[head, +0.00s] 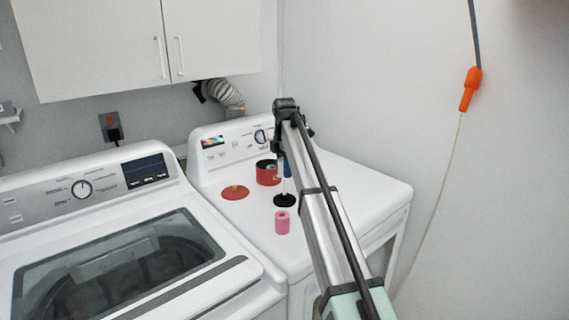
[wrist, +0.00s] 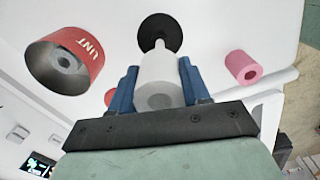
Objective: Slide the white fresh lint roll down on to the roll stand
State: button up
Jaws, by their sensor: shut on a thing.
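My gripper (wrist: 158,88) is shut on the white lint roll (wrist: 160,70), with a blue finger on each side of it. The roll's near end, with a grey core, faces the wrist camera. The roll stand's round black base (wrist: 148,27) lies beyond the roll's far end; a short pale piece shows between them. In the head view the black base (head: 285,201) is on the right-hand machine's top, below the blue fingers (head: 288,168). A narrow white part shows just above the base. I cannot tell whether the roll is around the stand's post.
A red can marked LINT (wrist: 88,47) stands open left of the stand, with a grey thing inside. A red lid (head: 235,192) lies farther left. A pink roll (head: 282,222) stands in front of the stand. The right wall (head: 400,130) is beyond the machine.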

jog(key=shift+f, duration=2.35)
dwell(2.5)
jog(key=o, duration=1.1)
